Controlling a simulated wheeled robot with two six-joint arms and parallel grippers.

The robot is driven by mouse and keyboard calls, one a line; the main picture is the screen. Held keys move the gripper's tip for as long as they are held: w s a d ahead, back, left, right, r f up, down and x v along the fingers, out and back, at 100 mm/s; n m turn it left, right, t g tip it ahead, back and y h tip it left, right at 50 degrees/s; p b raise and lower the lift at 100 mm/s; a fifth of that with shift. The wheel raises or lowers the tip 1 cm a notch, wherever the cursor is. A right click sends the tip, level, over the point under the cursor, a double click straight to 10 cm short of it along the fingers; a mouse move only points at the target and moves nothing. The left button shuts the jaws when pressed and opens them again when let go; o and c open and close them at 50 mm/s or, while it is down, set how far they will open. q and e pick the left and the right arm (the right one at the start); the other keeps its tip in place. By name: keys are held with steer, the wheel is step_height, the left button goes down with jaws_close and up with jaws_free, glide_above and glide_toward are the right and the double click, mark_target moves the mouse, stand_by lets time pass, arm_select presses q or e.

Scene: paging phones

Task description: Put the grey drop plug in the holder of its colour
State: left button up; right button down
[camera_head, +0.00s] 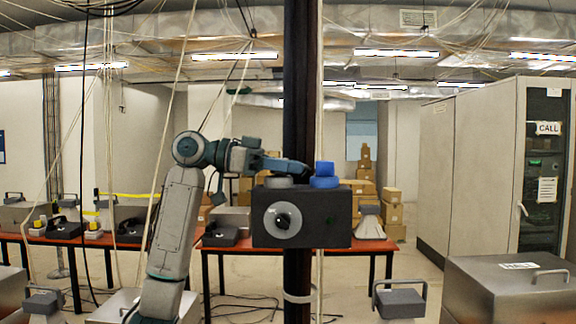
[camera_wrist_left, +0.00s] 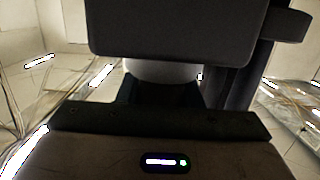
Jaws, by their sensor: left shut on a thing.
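A dark box (camera_head: 318,232) with a pale round dial on its front is mounted on the black pillar. A blue piece (camera_head: 325,174) stands on its top at the right. A grey round piece (camera_head: 280,182) is on its top at the left. My left gripper (camera_head: 294,168) is right above that grey piece, shut on the grey drop plug (camera_wrist_left: 162,70), which shows pale between the fingers in the left wrist view. Where plug ends and grey holder begins cannot be told; the gripper hides part. My right gripper is not in view.
The black pillar (camera_head: 300,80) rises close behind the box. Red tables (camera_head: 370,246) with phones and boxes stand behind. A metal case (camera_head: 512,285) is at the lower right, and a grey cabinet (camera_head: 470,170) stands at the right.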

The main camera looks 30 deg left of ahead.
arm_select(q)
steer(key=shift+f, duration=0.25)
steer(key=o, duration=1)
steer(key=shift+a+r, duration=0.1)
steer(key=shift+r, duration=0.1)
steer(key=shift+r+p, duration=0.35)
steer(key=shift+s+a+f+b, duration=0.1)
steer(key=shift+s+a+b, duration=0.25)
steer(key=shift+a+b, duration=0.2)
steer(key=shift+s+a+f+b, duration=0.1)
steer(key=shift+s+a+b, duration=0.2)
steer(key=shift+a+b, duration=0.2)
steer(key=b+v, duration=0.2)
steer(key=v, duration=0.7)
steer(key=shift+s+a+r+b, duration=0.15)
steer(key=shift+r+b, duration=0.05)
steer(key=shift+b, duration=0.1)
